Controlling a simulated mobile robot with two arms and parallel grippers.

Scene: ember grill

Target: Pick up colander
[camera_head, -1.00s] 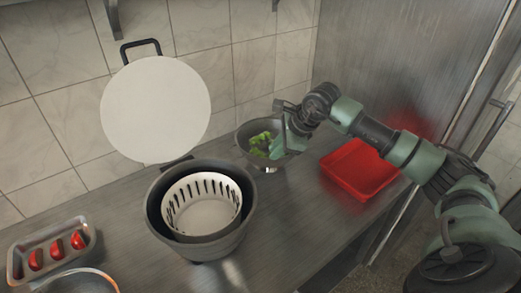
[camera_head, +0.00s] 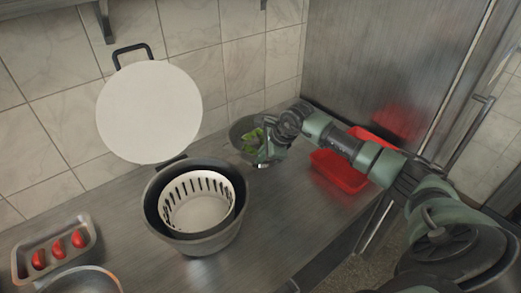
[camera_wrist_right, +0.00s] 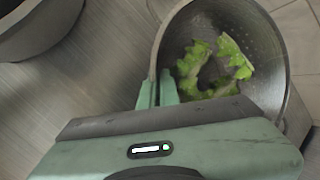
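The colander (camera_head: 239,134) is a grey bowl with small holes and green leaves (camera_head: 252,139) in it. It stands upright on the metal counter near the tiled wall. It also fills the upper right of the right wrist view (camera_wrist_right: 273,55). My right gripper (camera_head: 263,158) is at its near right side and hides part of it in the head view. In the wrist view, its two green fingers (camera_wrist_right: 158,90) are close together, one on each side of the rim. They look shut on the rim. My left gripper is not in view.
A dark pot (camera_head: 157,226) with a white slotted basket (camera_head: 200,213) stands left of the colander. A round white lid (camera_head: 150,105) leans behind it. A red tray (camera_head: 340,174) lies to the right, partly behind my arm. A metal pan (camera_head: 27,263) holds red pieces.

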